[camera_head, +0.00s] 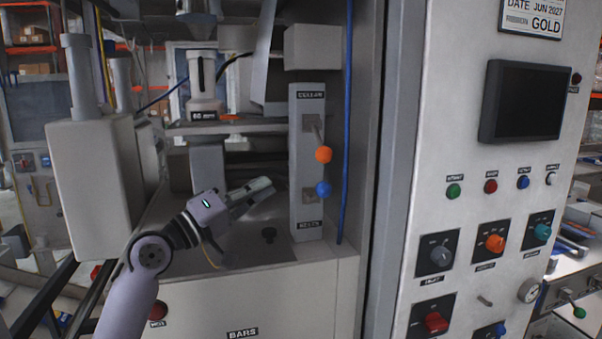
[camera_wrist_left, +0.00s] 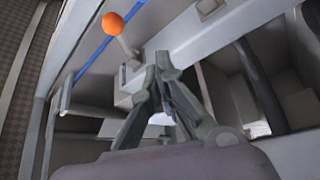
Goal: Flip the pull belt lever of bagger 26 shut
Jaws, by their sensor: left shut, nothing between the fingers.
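A grey upright lever panel (camera_head: 308,92) stands inside the bagger, with small labels at top and bottom that are hard to read. Its upper lever has an orange ball knob (camera_head: 323,155), and the lever hangs down to the right from its slot. Its lower lever has a blue ball knob (camera_head: 323,188). I cannot tell from the labels which is the pull belt lever. My left gripper (camera_head: 264,187) is shut and empty, left of the panel and apart from both knobs. In the left wrist view the shut fingertips (camera_wrist_left: 163,66) are below and right of the orange knob (camera_wrist_left: 113,23).
A blue cable (camera_head: 346,120) runs down just right of the levers. A control cabinet with a dark screen (camera_head: 525,101), buttons and rotary switches stands to the right. A grey box (camera_head: 92,185) hangs to the left. A pale ledge (camera_head: 300,262) lies below the levers.

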